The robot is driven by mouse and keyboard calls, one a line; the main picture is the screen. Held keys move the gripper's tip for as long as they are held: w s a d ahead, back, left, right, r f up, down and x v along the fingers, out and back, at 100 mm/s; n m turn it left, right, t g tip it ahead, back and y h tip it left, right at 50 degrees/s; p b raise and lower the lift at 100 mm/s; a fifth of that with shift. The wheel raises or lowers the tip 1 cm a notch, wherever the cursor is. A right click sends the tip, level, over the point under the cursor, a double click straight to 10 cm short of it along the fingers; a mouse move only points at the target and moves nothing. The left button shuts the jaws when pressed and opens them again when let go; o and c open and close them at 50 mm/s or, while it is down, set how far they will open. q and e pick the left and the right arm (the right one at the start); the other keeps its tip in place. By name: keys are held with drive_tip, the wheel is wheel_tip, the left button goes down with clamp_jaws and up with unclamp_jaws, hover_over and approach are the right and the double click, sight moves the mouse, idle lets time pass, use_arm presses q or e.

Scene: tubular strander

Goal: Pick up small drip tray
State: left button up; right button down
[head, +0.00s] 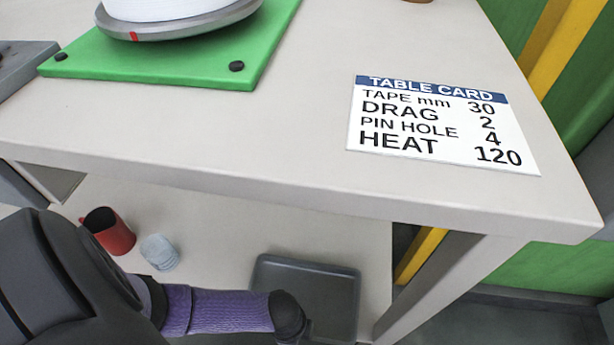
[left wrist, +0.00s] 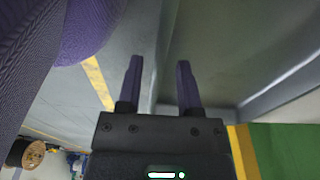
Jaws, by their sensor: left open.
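A dark grey, shallow tray (head: 328,292) with rounded corners lies flat on the lower shelf, seen in the head view below the table top. My left forearm, in a purple sleeve, reaches in from the lower left and covers the tray's lower left part. My left gripper (left wrist: 158,66) is open and empty in the left wrist view, its two dark fingers apart with only grey surfaces behind them. In the head view its fingers cannot be made out at the arm's end. The tray cannot be clearly recognised in the left wrist view. My right gripper is out of view.
The table top (head: 250,150) overhangs the shelf (head: 215,225). A red mug (head: 112,232) and a pale blue ribbed object (head: 159,252) stand left of the tray. A table card (head: 440,125) and a green mat (head: 170,68) bearing a white spool (head: 165,8) lie on top.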

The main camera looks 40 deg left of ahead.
use_arm(q)
drive_tip(key=shift+f, duration=0.2)
clamp_jaws()
idle(1.2)
